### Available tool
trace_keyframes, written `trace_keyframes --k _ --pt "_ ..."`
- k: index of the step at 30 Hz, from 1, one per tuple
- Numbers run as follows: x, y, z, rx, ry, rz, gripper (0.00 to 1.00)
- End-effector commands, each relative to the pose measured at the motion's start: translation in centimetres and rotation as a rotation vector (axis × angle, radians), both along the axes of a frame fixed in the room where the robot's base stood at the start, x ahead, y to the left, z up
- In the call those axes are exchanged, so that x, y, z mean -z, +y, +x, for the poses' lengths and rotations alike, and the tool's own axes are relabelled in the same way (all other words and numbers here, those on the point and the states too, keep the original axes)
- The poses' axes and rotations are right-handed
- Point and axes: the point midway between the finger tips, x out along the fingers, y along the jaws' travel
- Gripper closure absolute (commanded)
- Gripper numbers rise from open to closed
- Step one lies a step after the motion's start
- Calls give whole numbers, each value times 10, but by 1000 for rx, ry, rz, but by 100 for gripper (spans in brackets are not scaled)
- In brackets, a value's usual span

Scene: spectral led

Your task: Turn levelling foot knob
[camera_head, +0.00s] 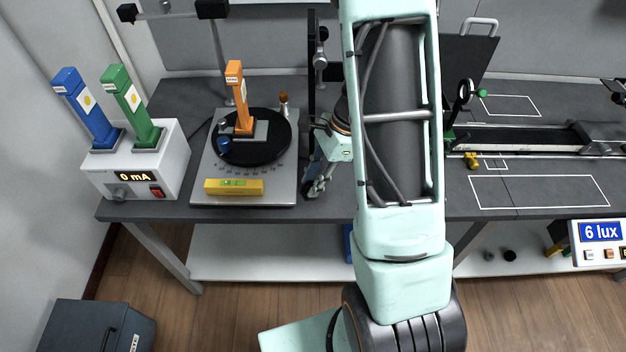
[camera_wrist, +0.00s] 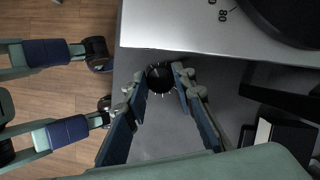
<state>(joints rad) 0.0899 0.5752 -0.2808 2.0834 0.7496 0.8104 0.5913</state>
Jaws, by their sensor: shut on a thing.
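The levelling foot knob (camera_wrist: 160,77) is a small dark round knob, seen in the wrist view beside the edge of the grey base plate (camera_wrist: 190,30). My gripper (camera_wrist: 159,82) has its two fingers on either side of the knob and is shut on it. In the head view my gripper (camera_head: 314,188) is at the right front corner of the base plate (camera_head: 205,175); the knob itself cannot be made out there. The plate carries a black turntable (camera_head: 270,150) with an orange block (camera_head: 237,100) standing on it.
A yellow spirit level (camera_head: 234,187) lies on the plate's front. A white 0 mA box (camera_head: 140,165) with blue (camera_head: 85,105) and green (camera_head: 130,105) modules stands left. A dark upright panel (camera_head: 312,60) is behind my gripper. A rail (camera_head: 520,138) runs along the right bench.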

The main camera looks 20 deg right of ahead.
Motion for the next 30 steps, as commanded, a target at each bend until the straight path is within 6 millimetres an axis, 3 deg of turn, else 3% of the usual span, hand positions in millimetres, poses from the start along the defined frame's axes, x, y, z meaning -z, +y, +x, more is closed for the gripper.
trace_keyframes --k 19,20,21,24,30 --pt "0 0 0 -55 0 0 100" --pt "0 0 0 -55 0 0 73" --pt "0 0 0 -55 0 0 68" --pt "0 0 0 -55 0 0 58" --pt "0 0 0 -55 0 0 58"
